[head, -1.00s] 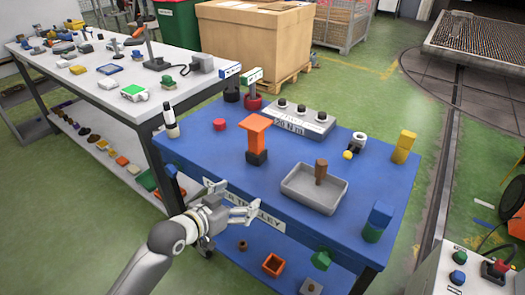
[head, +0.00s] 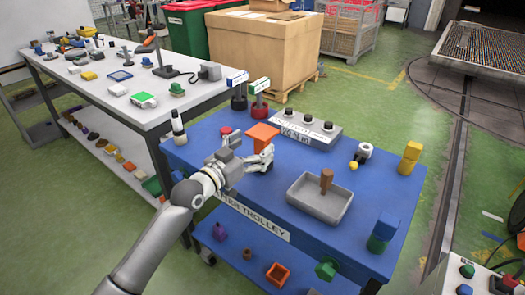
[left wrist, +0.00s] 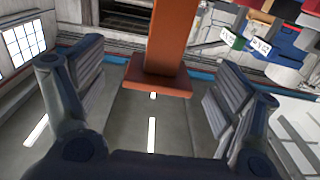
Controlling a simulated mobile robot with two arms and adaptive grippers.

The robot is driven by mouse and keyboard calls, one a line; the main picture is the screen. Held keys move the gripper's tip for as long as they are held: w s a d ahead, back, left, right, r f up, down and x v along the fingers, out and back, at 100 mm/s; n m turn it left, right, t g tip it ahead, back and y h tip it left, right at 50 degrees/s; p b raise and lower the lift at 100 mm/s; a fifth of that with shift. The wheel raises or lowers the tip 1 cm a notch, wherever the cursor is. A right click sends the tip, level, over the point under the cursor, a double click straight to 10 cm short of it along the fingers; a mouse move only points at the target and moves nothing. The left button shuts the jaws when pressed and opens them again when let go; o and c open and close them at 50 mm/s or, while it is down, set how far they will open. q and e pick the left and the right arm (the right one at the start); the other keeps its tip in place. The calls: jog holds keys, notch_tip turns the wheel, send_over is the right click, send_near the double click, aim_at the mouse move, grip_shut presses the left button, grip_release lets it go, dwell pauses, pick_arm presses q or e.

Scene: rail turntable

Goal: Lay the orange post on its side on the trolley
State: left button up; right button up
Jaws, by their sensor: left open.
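The orange post (head: 262,134) stands upright on the blue trolley (head: 365,200), its flat plate on top. My left gripper (head: 259,161) is at the near side of the post, below the plate, and hides the lower part and the dark foot. In the left wrist view the post (left wrist: 175,40) and its plate (left wrist: 157,78) show between the spread fingers, with gaps on both sides. The left gripper is open and holds nothing. My right gripper is in neither view.
A grey tray (head: 304,208) with a brown peg (head: 326,180) stands right of the post. A grey torque box (head: 304,130) is behind. A red piece (head: 225,131) is close on the left. Yellow blocks (head: 409,158) and a blue-green stack (head: 382,232) stand at the right edge.

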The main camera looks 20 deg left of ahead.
aim_at(258, 142)
pick_arm(q)
jog(key=x, duration=0.5)
jog(key=shift+a+f, duration=0.1)
jog(key=shift+f, duration=0.15)
jog(key=c, duration=1.6)
jog(key=shift+r, duration=0.15)
jog(key=shift+c, duration=0.8)
jog(key=shift+r, duration=0.1)
